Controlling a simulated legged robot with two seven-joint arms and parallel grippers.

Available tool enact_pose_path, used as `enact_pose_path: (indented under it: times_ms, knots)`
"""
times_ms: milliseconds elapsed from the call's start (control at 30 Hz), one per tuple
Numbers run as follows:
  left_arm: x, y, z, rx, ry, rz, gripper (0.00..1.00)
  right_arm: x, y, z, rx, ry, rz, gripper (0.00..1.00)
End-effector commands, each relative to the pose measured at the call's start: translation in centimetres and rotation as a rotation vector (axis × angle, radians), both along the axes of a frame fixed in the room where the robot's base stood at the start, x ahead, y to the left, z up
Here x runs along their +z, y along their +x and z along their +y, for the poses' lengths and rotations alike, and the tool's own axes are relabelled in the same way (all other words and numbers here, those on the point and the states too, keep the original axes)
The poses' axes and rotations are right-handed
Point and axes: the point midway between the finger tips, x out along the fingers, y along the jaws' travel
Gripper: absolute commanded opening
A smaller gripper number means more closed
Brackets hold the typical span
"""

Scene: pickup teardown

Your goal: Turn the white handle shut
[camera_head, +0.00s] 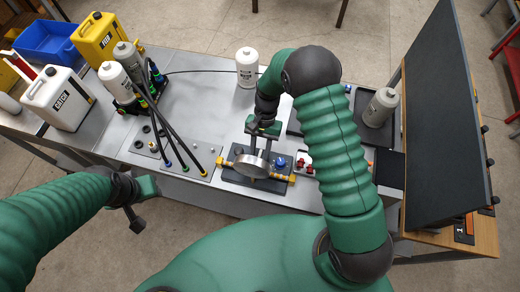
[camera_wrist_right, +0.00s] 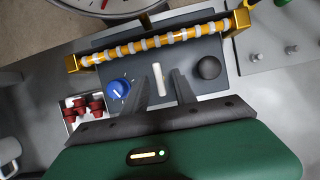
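The white handle (camera_wrist_right: 158,79) is a short bar on a dark panel (camera_wrist_right: 222,85), standing crosswise to a yellow-and-grey pipe (camera_wrist_right: 160,42) in the right wrist view. My right gripper (camera_wrist_right: 157,80) is open, with one finger on each side of the handle in that view. Gaps show between the handle and both fingers. In the head view my right gripper (camera_head: 260,143) is over the panel behind a round gauge (camera_head: 252,166), and I cannot make out the handle there. My left gripper (camera_head: 143,205) hangs in front of the bench, away from the panel; its fingers are unclear.
A blue knob (camera_wrist_right: 119,89) and a black ball knob (camera_wrist_right: 208,67) flank the handle. Red parts sit in a white tray (camera_wrist_right: 82,106). Hoses (camera_head: 165,125) and bottles stand left on the bench; a large dark screen (camera_head: 447,120) rises at right.

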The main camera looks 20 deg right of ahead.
Motion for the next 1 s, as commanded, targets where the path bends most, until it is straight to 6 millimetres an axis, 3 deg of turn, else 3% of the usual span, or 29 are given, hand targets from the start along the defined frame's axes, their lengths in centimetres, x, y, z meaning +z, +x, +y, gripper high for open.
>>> enact_pose_path:
  times_ms: [267, 700, 833, 1000]
  knots:
    - [-0.7, 0.0, 0.0, 0.000, 0.000, 0.000, 0.36, 1.5, 0.8, -0.4, 0.000, 0.000, -0.006, 0.33]
    - [-3.3, 0.0, 0.0, 0.000, 0.000, 0.000, 0.36, 12.6, 4.6, -3.1, 0.001, -0.001, -0.004, 0.33]
    - [-3.4, 0.0, 0.0, 0.000, 0.000, 0.000, 0.36, 14.6, 5.3, -3.5, 0.000, 0.000, -0.002, 0.33]
    - [-3.5, 0.0, 0.0, 0.000, 0.000, 0.000, 0.36, 15.5, 5.4, -3.7, -0.001, 0.000, 0.002, 0.33]
